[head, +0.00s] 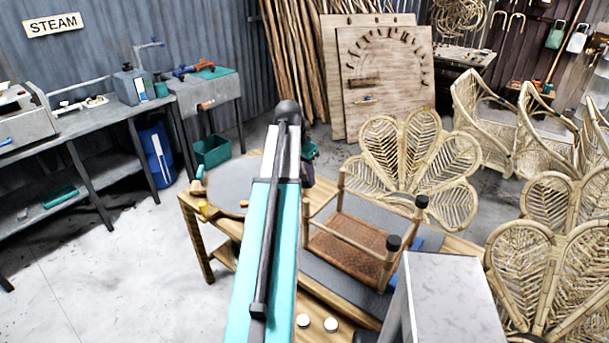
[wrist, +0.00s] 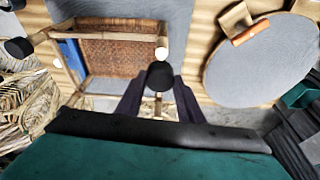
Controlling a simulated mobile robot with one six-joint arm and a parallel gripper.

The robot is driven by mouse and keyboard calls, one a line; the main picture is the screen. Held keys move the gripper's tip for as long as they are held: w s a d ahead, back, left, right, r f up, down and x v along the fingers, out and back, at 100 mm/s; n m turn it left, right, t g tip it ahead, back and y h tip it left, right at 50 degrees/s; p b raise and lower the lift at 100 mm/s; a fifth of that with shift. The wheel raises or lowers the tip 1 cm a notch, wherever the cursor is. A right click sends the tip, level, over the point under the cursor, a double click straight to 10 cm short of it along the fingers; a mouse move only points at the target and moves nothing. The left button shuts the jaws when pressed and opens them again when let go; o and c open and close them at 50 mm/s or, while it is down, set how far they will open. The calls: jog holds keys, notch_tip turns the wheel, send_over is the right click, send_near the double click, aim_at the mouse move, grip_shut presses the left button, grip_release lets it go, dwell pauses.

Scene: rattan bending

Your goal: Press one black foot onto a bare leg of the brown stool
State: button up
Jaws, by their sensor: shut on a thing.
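The brown stool (head: 345,245) lies upside down on the workbench, legs up, its woven brown seat low between them. Two of its legs carry black feet (head: 393,242) at the right side in the head view. The two legs on the left end bare, one with a pale tip (head: 342,171). In the wrist view, my gripper (wrist: 159,88) is shut on a black foot (wrist: 160,75). A pale bare leg end (wrist: 162,53) shows just beyond the held foot; I cannot tell whether they touch. In the head view my arm hides most of the jaws.
A grey round disc (head: 232,182) with a tool lies on the bench left of the stool. Two white discs (head: 331,324) lie near the front edge. A rattan petal back (head: 415,160) rises behind the stool; a grey box-like surface (head: 450,295) stands front right.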

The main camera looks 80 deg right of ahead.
jog(key=shift+f, duration=0.15)
jog(key=b, duration=0.4)
send_over(306, 200)
jog(key=shift+w+a+f, duration=0.1)
jog(key=shift+a+f, duration=0.05)
jog(key=shift+f, duration=1.3)
jog(key=shift+w+a+f, duration=0.1)
jog(key=shift+f, duration=1.35)
jog(key=shift+a+f, duration=0.1)
jog(key=shift+f, duration=0.9)
dwell(0.6)
jog(key=o, duration=1.1)
jog(key=shift+r, duration=0.2)
jog(key=b+v, duration=0.4)
jog(key=v, duration=0.9)
jog(key=shift+w+a+r, duration=0.15)
jog(key=shift+w, duration=0.05)
